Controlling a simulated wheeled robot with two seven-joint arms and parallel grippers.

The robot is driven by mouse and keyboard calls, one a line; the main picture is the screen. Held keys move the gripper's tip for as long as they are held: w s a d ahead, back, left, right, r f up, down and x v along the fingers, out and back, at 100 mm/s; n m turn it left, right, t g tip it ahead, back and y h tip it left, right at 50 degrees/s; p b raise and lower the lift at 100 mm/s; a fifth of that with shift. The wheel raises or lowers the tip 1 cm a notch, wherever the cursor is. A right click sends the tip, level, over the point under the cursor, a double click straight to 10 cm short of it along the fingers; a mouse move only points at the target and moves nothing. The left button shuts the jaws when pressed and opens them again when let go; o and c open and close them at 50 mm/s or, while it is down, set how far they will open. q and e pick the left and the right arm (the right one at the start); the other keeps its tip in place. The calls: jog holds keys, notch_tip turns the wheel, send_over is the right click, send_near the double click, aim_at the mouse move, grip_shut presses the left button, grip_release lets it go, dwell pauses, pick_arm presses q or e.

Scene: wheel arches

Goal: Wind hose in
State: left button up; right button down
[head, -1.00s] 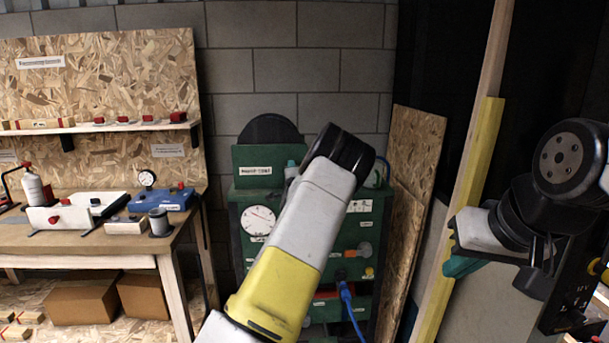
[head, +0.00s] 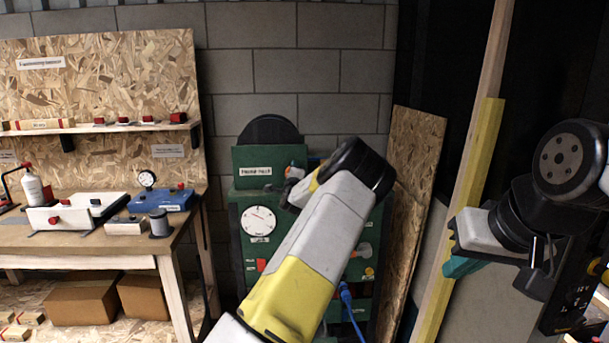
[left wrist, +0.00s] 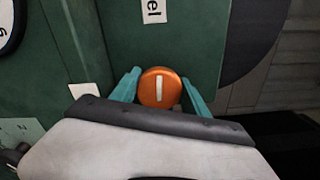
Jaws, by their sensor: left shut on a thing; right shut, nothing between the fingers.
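My left gripper (left wrist: 160,84) is shut on an orange knob (left wrist: 158,90) with a white mark; its teal fingers stand on either side of it. The knob is on a green cabinet (head: 258,257), which stands against the block wall in the head view. My left arm covers much of the cabinet's front. A blue hose (head: 348,302) comes out of the cabinet's lower front and hangs down. A dark round disc (head: 268,129) rises behind the cabinet's top panel. My right gripper (head: 460,266) is shut and empty at the right, far from the cabinet.
A workbench (head: 85,236) with tools and a blue box (head: 166,199) stands at the left. A chipboard sheet (head: 412,180) leans right of the cabinet. A yellow and wooden post (head: 470,170) stands between it and my right arm. A white dial (head: 259,222) is on the cabinet.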

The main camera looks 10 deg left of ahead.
pick_arm(q)
jog(key=shift+f, duration=0.1)
jog(key=o, duration=1.4)
jog(key=shift+c, duration=0.2)
jog(key=v, duration=0.8)
jog(key=shift+w, duration=0.1)
